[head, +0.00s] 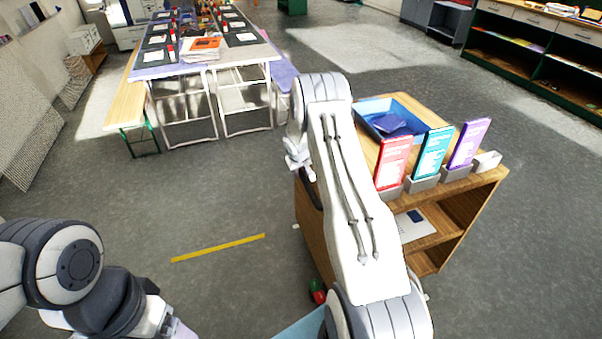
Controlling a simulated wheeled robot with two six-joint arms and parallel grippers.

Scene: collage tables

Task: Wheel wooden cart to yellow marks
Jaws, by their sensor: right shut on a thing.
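The wooden cart (322,235) stands on the grey floor at right of centre, partly hidden behind my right arm. My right gripper (303,168) is at the cart's left end and shut on its dark handle (311,192); the fingertips are small and partly covered. One yellow mark (218,248), a straight stripe, lies on the floor left of the cart, apart from it. No second mark shows. My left gripper (176,328) is at the bottom edge, away from the cart, its fingers mostly cut off.
The cart carries a blue tray (372,107) and red (392,163), teal (433,153) and purple (468,143) cards in holders. A red and green object (317,291) is low beside the cart. A long table (185,69) and bench (127,95) stand behind. Floor around the stripe is clear.

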